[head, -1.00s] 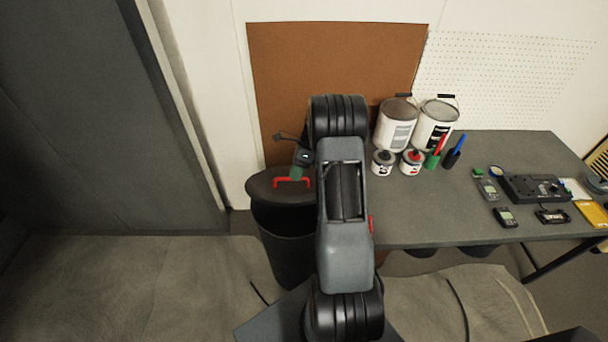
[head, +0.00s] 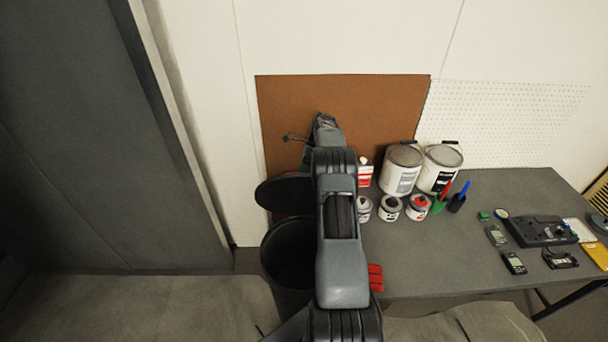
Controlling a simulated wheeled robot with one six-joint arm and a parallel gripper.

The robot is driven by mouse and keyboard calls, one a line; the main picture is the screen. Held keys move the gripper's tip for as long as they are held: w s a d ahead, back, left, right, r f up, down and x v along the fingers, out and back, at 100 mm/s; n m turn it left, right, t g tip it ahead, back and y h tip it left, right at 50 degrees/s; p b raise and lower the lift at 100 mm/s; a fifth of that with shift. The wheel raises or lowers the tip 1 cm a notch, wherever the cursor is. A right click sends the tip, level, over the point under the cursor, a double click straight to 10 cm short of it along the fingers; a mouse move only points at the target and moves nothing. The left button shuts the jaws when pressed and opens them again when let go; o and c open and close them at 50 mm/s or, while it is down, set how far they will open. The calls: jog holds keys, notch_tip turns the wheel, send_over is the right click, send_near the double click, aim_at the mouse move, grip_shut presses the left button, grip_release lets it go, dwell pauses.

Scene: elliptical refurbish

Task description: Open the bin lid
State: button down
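The black bin (head: 272,258) stands on the floor left of the table, and its round mouth is uncovered. Its dark lid (head: 283,194) is raised, tilted up behind and above the mouth. The lid's red handle is out of sight now. My gripper (head: 306,160) is near the upper edge of the lid, mostly hidden behind my arm. Its fingers are too small and covered to tell whether they are open or shut, or whether they touch the lid.
The grey table (head: 430,255) to the right carries two large paint cans (head: 401,170), several small cans (head: 390,207), and electronic devices (head: 540,230). A brown board (head: 350,100) leans on the wall behind. A grey cabinet (head: 90,150) stands on the left.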

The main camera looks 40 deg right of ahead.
jog(key=shift+w+d+f, duration=0.3)
jog(key=shift+w, duration=0.15)
jog(key=shift+w+d+f, duration=0.25)
jog(key=shift+w, duration=0.15)
jog(key=shift+d, duration=0.1)
jog(key=c, duration=1.5)
grip_release()
jog(key=shift+o, duration=0.7)
jog(key=shift+w+d+f, duration=0.1)
jog(key=shift+w+d, duration=0.05)
jog(key=shift+o, duration=1.2)
jog(key=shift+r+p, duration=0.25)
jog(key=shift+p, duration=0.05)
jog(key=shift+r, duration=0.1)
